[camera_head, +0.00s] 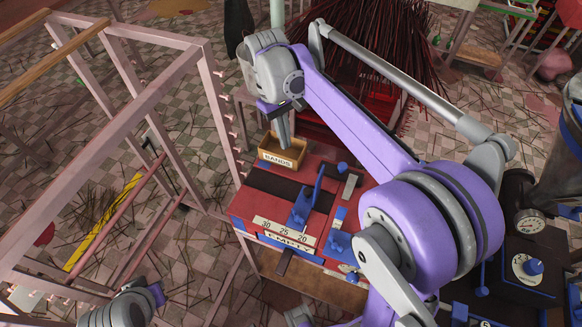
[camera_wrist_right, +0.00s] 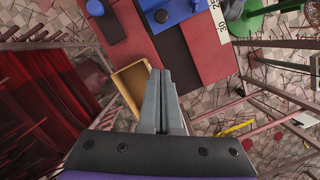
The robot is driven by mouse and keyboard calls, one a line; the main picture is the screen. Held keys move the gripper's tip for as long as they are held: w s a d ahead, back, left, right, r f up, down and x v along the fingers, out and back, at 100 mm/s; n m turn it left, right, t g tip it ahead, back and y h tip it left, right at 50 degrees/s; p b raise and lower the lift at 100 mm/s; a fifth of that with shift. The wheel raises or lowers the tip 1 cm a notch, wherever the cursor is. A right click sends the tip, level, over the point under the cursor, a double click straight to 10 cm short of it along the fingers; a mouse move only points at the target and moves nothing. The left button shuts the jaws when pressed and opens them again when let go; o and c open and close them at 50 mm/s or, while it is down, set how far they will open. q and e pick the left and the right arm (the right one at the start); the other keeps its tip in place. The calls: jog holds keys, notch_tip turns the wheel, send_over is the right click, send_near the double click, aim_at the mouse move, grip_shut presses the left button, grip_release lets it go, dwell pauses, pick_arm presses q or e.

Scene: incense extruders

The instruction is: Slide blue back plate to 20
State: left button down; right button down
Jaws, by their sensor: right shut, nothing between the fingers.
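The blue back plate (camera_head: 300,208) stands on the red table (camera_head: 243,205), behind a white scale strip (camera_head: 284,231) marked 30, 25, 20. Its front end is nearest the 25 and 20 marks; I cannot tell its exact reading. Blue parts beside the scale also show in the right wrist view (camera_wrist_right: 168,12). My right gripper (camera_head: 284,142) is shut and empty, with its tips at the wooden BANDS box (camera_head: 291,163), apart from the plate. In the right wrist view the shut fingers (camera_wrist_right: 160,75) overlap the box edge (camera_wrist_right: 126,80).
Other blue parts (camera_head: 338,243) and an EMPTY label (camera_head: 287,241) sit near the table's front. A pink frame (camera_head: 220,110) stands left of the table. Dark sticks (camera_head: 375,45) fill the back. My right arm covers the table's right side.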

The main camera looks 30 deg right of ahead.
send_near(300, 191)
jog(key=w+f, duration=0.1)
jog(key=f, duration=0.1)
jog(key=shift+w+a+f+n+b, duration=0.2)
jog(key=shift+w+f+n+b, duration=0.1)
jog(key=shift+w+n, duration=0.1)
jog(key=shift+s+d, duration=0.15)
jog(key=shift+s, duration=0.45)
jog(key=shift+s+d, duration=0.15)
jog(key=shift+s, duration=0.45)
jog(key=shift+s+d+f, duration=0.15)
jog(key=shift+s+f, duration=0.05)
jog(key=shift+s, duration=0.5)
jog(key=shift+s, duration=0.1)
